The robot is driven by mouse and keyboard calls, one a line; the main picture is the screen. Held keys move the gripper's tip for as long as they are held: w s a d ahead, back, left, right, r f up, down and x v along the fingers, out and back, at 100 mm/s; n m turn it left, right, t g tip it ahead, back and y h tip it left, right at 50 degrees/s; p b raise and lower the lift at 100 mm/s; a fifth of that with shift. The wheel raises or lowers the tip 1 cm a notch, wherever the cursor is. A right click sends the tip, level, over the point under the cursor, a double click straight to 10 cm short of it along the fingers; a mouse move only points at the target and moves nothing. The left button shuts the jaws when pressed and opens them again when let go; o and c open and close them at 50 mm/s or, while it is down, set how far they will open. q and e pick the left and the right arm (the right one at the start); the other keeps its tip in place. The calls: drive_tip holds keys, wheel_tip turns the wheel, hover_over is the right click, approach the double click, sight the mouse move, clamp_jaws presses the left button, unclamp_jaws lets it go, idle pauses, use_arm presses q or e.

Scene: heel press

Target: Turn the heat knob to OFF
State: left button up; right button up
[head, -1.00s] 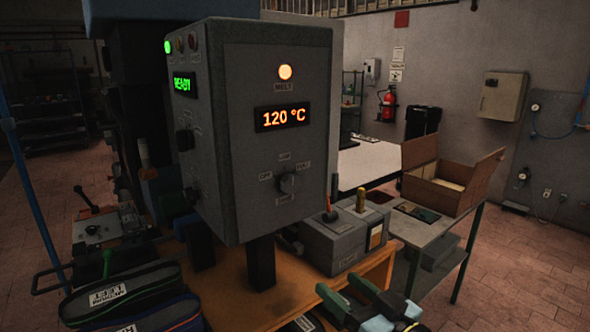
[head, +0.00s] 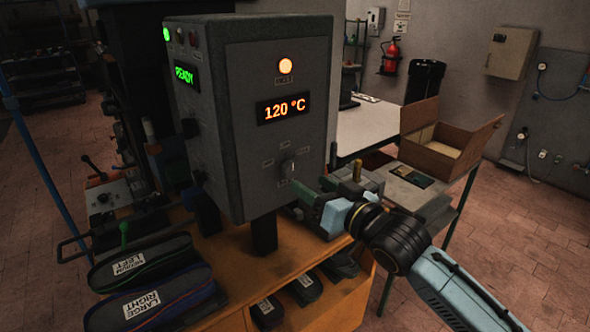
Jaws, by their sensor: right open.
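The heat knob (head: 287,168) is a small dark dial with a light mark, low on the front face of the grey control box (head: 243,150). Small labels surround it, too blurred to read now; its exact setting is hard to tell. The orange display (head: 284,109) above it reads 120 °C, and the lamp marked MELT (head: 285,66) glows. My right gripper (head: 312,194) is open, a little below and right of the knob, apart from it, its fingers pointing left towards the box. My left gripper is out of view.
A grey box with a brass-topped post (head: 357,169) stands behind my right gripper. Two labelled dark pouches (head: 150,290) lie on the left of the orange bench. A cardboard box (head: 450,140) sits on a table to the right. A green READY display (head: 187,75) is on the side face.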

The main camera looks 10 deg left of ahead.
sight(293, 171)
drive_tip(key=x, duration=0.6)
drive_tip(key=shift+w+a, duration=0.3)
drive_tip(key=shift+c, duration=0.5)
drive_tip(key=c, duration=0.9)
drive_tip(key=shift+p, duration=0.3)
drive_tip(key=shift+n, duration=0.3)
drive_tip(key=n+p, duration=0.1)
drive_tip(key=n, duration=0.4)
drive_tip(key=shift+n, duration=0.3)
drive_tip(key=n+p, duration=0.1)
drive_tip(key=n, duration=0.3)
drive_tip(key=shift+n, duration=0.3)
